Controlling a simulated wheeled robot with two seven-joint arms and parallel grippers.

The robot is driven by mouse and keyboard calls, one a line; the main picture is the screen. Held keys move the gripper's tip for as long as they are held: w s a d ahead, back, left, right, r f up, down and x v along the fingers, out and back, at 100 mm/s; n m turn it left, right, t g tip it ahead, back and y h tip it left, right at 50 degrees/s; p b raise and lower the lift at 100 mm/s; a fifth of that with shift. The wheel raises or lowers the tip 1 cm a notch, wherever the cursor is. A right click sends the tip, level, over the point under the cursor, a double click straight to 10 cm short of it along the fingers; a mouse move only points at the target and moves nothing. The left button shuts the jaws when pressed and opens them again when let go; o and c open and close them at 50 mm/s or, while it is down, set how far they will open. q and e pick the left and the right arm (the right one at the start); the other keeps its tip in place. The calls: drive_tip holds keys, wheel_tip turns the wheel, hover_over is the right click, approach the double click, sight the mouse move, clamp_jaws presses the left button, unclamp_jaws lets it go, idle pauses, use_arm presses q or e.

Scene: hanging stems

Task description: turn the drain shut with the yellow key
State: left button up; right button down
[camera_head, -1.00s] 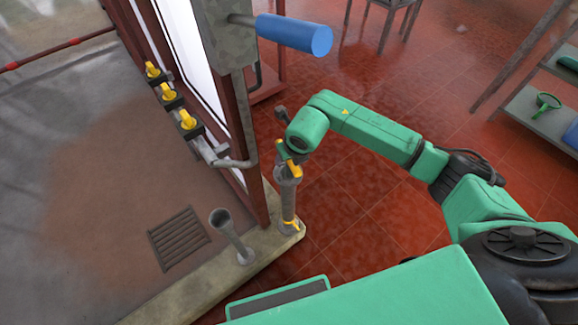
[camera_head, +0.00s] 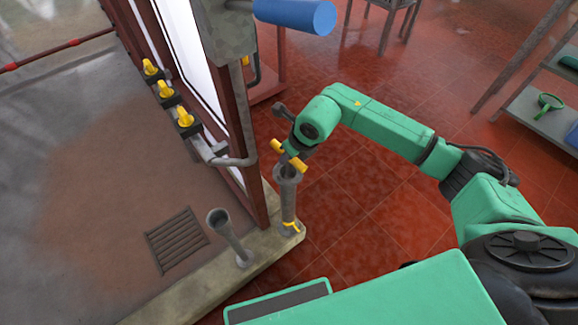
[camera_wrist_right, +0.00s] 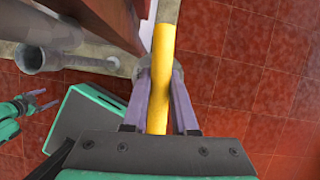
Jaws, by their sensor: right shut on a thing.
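The yellow key's crossbar handle (camera_head: 299,164) is at the top of a grey upright pipe (camera_head: 288,200) by the post in the head view. My right gripper (camera_head: 290,154) is shut on this handle. In the wrist view the yellow key (camera_wrist_right: 161,70) runs between the two fingers of my right gripper (camera_wrist_right: 160,95). The key's shaft is hidden, so I cannot tell how deep it sits in the pipe. A yellow mark (camera_head: 291,228) shows at the pipe's foot. My left gripper (camera_wrist_right: 42,101) shows at the left of the wrist view, fingers apart and empty.
A second grey pipe with a flared open mouth (camera_head: 231,238) stands to the left on the kerb (camera_head: 185,290), beside a floor grate (camera_head: 176,239). Several yellow valves (camera_head: 165,90) line the wall rail. A blue cylinder (camera_head: 297,15) juts out above. Red floor on the right is open.

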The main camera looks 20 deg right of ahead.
drive_tip(key=shift+f+n, duration=0.15)
drive_tip(key=shift+n, duration=0.35)
use_arm(q)
drive_tip(key=shift+f, duration=0.45)
use_arm(e)
drive_tip(key=shift+y, duration=0.3)
drive_tip(key=shift+f+n+g+b, duration=0.1)
drive_tip(key=shift+n+g+b, duration=0.2)
drive_tip(key=shift+n+b, duration=0.55)
drive_tip(key=n+y+b, duration=0.1)
drive_tip(key=n, duration=0.2)
drive_tip(key=shift+g+b, duration=0.3)
drive_tip(key=shift+g, duration=0.1)
use_arm(q)
wheel_tip(320, 180, down, 3)
use_arm(e)
drive_tip(key=shift+r+n, duration=0.25)
